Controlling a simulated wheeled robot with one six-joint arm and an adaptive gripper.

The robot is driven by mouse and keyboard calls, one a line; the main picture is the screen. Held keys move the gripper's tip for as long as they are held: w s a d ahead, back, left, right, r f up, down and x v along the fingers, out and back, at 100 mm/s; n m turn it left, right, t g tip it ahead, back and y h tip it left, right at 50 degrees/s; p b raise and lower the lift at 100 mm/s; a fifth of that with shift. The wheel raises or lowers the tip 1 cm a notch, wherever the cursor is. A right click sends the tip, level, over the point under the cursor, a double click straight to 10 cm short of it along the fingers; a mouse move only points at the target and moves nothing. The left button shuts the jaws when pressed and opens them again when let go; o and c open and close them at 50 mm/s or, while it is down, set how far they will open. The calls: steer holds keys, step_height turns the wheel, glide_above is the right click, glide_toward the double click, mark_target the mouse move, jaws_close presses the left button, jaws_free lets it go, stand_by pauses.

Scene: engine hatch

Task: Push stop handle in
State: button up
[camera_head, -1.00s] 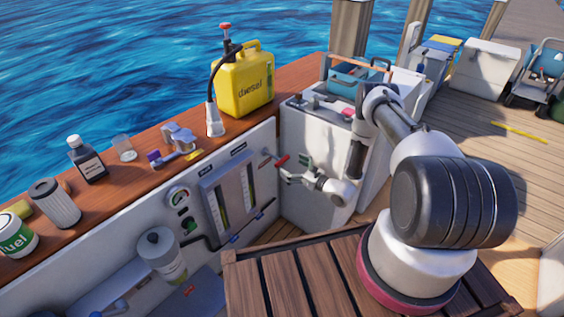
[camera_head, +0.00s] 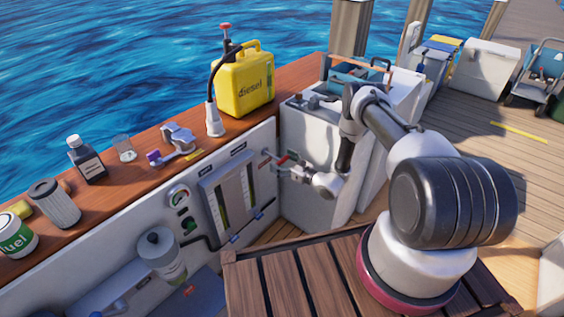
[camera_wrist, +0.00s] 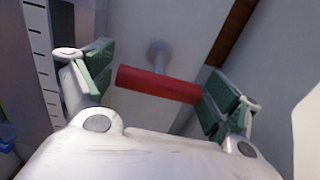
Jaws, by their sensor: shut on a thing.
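The stop handle is a red T-shaped bar (camera_wrist: 158,84) on a grey shaft that runs to the pale panel behind it. In the wrist view the bar lies crosswise between the green-padded fingers of my gripper (camera_wrist: 162,88), its right end against the right finger. A narrow gap seems to show at its left end. In the head view the stop handle (camera_head: 281,160) stands out from the panel near the inner corner, small and partly covered by my gripper (camera_head: 283,166). The gripper is shut on the handle. How far the shaft sticks out is hard to tell.
A gauge panel (camera_head: 232,196) is left of the handle. A white box (camera_head: 309,140) closes the corner on the right. The wooden ledge (camera_head: 140,182) above carries a yellow diesel can (camera_head: 243,85) and smaller items. A slatted wooden top (camera_head: 300,270) lies below my arm.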

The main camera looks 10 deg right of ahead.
mark_target(274, 157)
steer(key=x, duration=0.4)
steer(key=shift+w+a, duration=0.1)
steer(key=shift+w, duration=0.25)
steer(key=shift+c, duration=0.2)
steer(key=o, duration=1.2)
steer(key=shift+a+r, duration=0.1)
steer(key=shift+o, duration=0.2)
steer(key=v, duration=1.2)
